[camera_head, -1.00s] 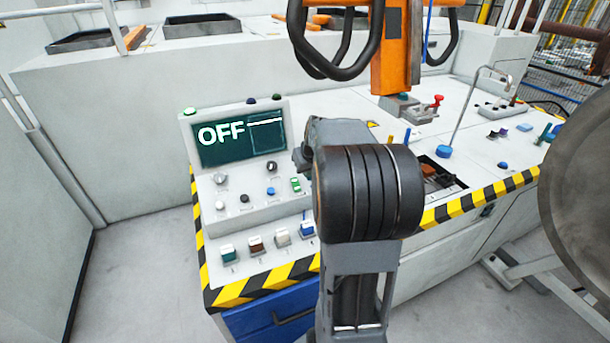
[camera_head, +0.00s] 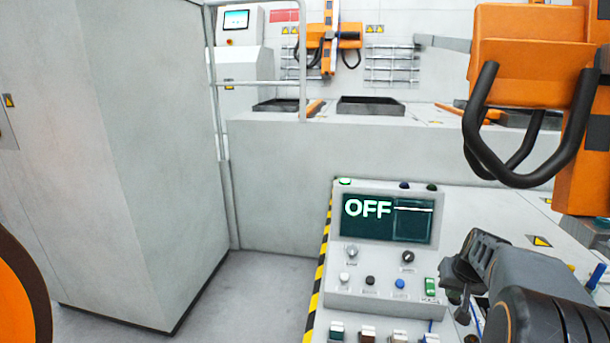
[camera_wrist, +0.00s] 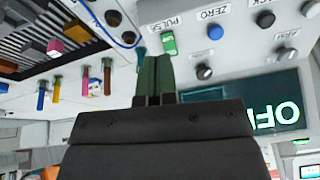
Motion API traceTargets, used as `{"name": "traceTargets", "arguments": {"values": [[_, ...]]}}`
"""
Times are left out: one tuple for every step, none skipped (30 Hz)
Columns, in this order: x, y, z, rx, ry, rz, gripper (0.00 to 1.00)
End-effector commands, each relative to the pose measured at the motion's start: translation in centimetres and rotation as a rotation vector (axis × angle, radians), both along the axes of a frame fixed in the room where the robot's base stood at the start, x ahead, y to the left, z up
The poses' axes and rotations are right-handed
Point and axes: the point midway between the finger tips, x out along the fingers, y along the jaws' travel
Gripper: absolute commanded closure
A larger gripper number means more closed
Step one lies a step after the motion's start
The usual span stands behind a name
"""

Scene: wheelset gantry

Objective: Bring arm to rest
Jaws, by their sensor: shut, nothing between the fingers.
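My gripper (camera_wrist: 156,75) shows in the wrist view with its two dark fingers side by side, shut and empty. The fingertips appear near the green switch (camera_wrist: 168,43) marked PULSE, but I cannot tell whether they touch anything. In the head view my gripper (camera_head: 462,305) is at the lower right, over the right side of the control panel (camera_head: 335,290), partly hidden by my own arm. The panel's screen (camera_head: 412,230) reads OFF, and part of it shows upside down in the wrist view (camera_wrist: 275,105).
A tall grey cabinet (camera_head: 160,160) stands at the left, with a pale railing (camera_head: 216,130) beside it. An orange device with black handles (camera_head: 530,90) hangs at the upper right, near my arm. Coloured pegs (camera_wrist: 85,82) stand beside the panel. Bare floor (camera_head: 245,285) lies left of the console.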

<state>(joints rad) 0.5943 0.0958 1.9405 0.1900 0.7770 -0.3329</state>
Motion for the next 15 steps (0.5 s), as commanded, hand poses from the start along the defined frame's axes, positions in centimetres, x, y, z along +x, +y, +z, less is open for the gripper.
{"name": "traceTargets", "arguments": {"values": [[-1.7, 1.8, -0.4, 0.025, 0.040, -0.022, 1.00], [-2.6, 3.3, -0.4, 0.034, 0.060, -0.024, 1.00], [-3.8, 5.4, -0.2, 0.043, 0.085, -0.021, 1.00], [-4.6, 7.0, 0.0, 0.044, 0.101, -0.011, 1.00], [-5.5, 8.6, 0.2, 0.045, 0.112, 0.002, 1.00], [-6.6, 10.6, 0.5, 0.041, 0.128, 0.023, 1.00], [-7.5, 11.9, 0.7, 0.038, 0.135, 0.040, 1.00], [-8.3, 13.2, 0.8, 0.032, 0.141, 0.060, 1.00], [-9.3, 14.7, 1.0, 0.024, 0.145, 0.087, 1.00], [-10.1, 15.7, 1.2, 0.019, 0.148, 0.109, 1.00], [-10.7, 16.6, 1.4, 0.011, 0.147, 0.134, 1.00], [-11.5, 17.8, 1.6, 0.001, 0.144, 0.165, 1.00], [-12.1, 18.5, 1.8, -0.006, 0.139, 0.190, 1.00], [-12.5, 19.2, 2.0, -0.013, 0.133, 0.216, 1.00], [-13.0, 20.0, 2.2, -0.022, 0.123, 0.248, 1.00]]}}
